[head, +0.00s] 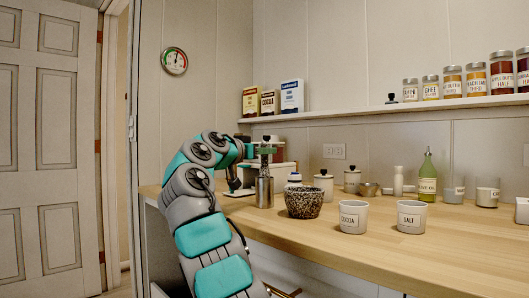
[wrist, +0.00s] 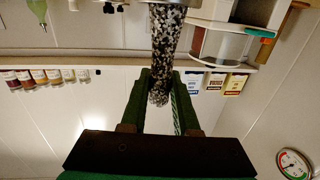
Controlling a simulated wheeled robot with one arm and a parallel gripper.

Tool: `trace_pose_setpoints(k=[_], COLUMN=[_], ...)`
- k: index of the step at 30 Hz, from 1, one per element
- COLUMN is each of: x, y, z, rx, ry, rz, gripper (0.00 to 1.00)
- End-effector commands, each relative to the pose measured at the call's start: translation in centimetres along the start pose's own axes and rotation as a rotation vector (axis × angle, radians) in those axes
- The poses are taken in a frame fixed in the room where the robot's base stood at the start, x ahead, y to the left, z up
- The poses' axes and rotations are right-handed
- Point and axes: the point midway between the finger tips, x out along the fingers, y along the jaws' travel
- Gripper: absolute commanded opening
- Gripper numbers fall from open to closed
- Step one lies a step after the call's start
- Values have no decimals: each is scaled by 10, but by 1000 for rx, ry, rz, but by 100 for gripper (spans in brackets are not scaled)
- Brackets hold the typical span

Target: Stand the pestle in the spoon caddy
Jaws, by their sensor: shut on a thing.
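The black-and-white speckled pestle (wrist: 168,50) is upright between the two green fingers of my gripper (wrist: 165,100) in the wrist view. The fingers are shut on its slimmer end. In the head view my gripper (head: 265,150) is directly above the spoon caddy, a grey metal cylinder (head: 264,193) on the counter. A grey rim, likely the caddy's, shows at the top edge of the wrist view (wrist: 190,7), at the pestle's far end. I cannot tell whether that end is inside the caddy or just above it.
The speckled mortar (head: 303,204) stands just right of the caddy. A white appliance (head: 240,193) is close behind on the left. The cocoa cup (head: 353,218) and salt cup (head: 411,217) stand further right. Canisters line the back, and the front right of the wooden counter (head: 460,255) is clear.

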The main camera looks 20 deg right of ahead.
Motion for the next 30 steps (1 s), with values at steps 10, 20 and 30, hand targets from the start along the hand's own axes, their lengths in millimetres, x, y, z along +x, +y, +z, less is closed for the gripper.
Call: trace_pose_setpoints(k=[10, 20, 30], x=[0, 0, 0], y=[0, 0, 0], z=[18, 33, 46], rx=[0, 0, 0], ry=[1, 1, 1], rz=[0, 0, 0], gripper=[0, 0, 0])
